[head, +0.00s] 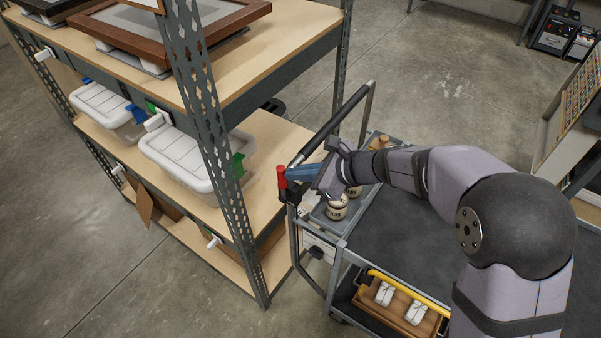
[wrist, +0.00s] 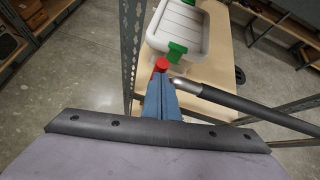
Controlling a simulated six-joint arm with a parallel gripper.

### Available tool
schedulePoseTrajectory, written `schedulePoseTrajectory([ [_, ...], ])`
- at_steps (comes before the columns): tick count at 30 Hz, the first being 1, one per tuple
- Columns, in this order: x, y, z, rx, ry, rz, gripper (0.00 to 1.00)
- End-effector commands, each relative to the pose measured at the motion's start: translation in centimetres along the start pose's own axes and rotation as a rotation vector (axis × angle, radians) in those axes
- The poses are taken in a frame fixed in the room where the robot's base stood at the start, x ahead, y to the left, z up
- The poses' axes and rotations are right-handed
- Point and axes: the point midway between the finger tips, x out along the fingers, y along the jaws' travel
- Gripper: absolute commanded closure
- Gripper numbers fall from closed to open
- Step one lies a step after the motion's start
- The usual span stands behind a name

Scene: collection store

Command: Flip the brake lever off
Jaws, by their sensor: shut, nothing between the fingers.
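The brake lever has a red grip (head: 282,177) and stands upright on a black clamp (head: 291,196) at the near left end of the cart's push handle (head: 332,124). My gripper (head: 291,172) has its blue fingers shut and empty, with the tips right at the red grip from the right. In the wrist view the red grip (wrist: 161,65) shows just beyond the fingertips (wrist: 160,79). I cannot tell whether they touch. The lever's lower part is hidden behind the fingers in the wrist view.
A metal shelf post (head: 205,110) stands close to the left of the lever. White-lidded bins (head: 185,157) sit on the shelf behind it. Cans (head: 337,206) stand in the cart's tray, and a yellow-handled crate (head: 400,300) is on the lower deck.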

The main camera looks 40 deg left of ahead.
Motion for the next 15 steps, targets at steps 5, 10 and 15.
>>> schedulePoseTrajectory([
  [5,-1.0,-0.3,1.0,-0.007,-0.031,-0.006,1.0],
  [10,-2.9,-0.4,-0.9,-0.004,-0.021,-0.007,1.0],
  [15,-5.5,-0.5,-1.1,-0.009,-0.017,-0.007,1.0],
])
